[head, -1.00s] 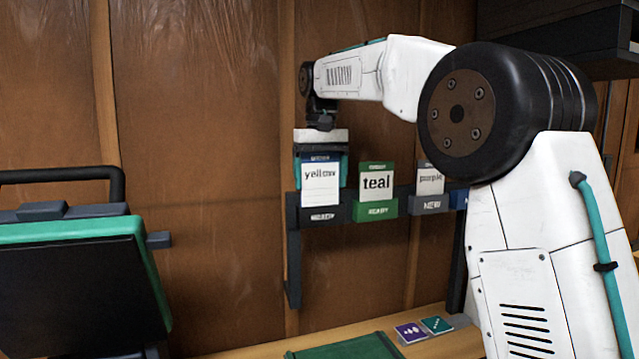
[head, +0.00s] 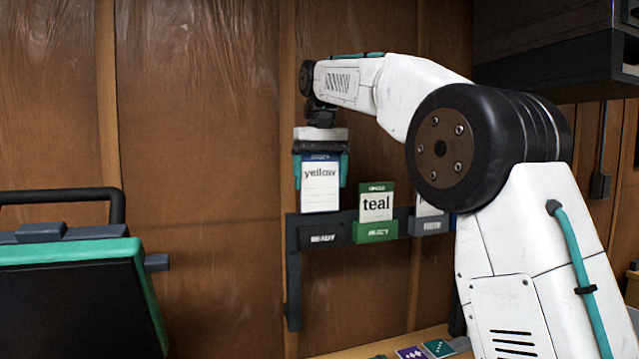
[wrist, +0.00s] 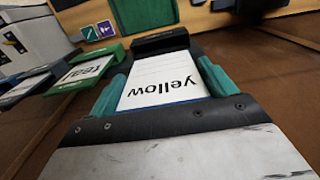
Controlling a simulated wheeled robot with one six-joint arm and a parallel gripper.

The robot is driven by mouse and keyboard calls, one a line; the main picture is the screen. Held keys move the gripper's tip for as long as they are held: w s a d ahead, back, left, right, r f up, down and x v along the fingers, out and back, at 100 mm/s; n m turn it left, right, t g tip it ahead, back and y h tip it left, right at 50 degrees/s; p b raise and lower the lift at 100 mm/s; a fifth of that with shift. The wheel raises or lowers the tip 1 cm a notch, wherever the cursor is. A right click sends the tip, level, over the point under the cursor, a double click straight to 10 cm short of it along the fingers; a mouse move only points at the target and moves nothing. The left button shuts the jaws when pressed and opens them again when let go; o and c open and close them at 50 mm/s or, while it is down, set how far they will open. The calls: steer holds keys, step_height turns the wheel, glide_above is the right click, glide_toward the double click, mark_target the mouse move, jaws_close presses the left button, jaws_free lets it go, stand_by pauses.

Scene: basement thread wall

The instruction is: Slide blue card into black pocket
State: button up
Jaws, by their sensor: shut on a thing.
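The card (head: 320,190) is white with a blue top strip and the printed word "yellow". My gripper (head: 321,178) points down and is shut on it, with a teal finger at each side edge. The card hangs upright. The black pocket (head: 323,239), marked "READY", is on the wall rack just below. In the head view the card's lower edge appears a little above the pocket's top. In the wrist view the card (wrist: 163,85) lies between the fingers, and the black pocket (wrist: 160,41) shows beyond its far end.
A green pocket (head: 375,232) beside it holds a "teal" card (head: 377,204). A grey pocket (head: 428,225) further right is partly hidden by my arm. Small purple and green cards (head: 438,348) lie on the bench below. A dark teal-edged case (head: 80,290) stands at left.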

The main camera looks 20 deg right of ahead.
mark_target(320, 154)
steer(key=shift+r, duration=0.55)
steer(key=o, duration=0.5)
steer(key=shift+w+r, duration=0.1)
steer(key=shift+r, duration=1.6)
steer(key=s, duration=0.5)
steer(key=s+r, duration=0.1)
steer(key=s, duration=1)
steer(key=shift+r, duration=0.25)
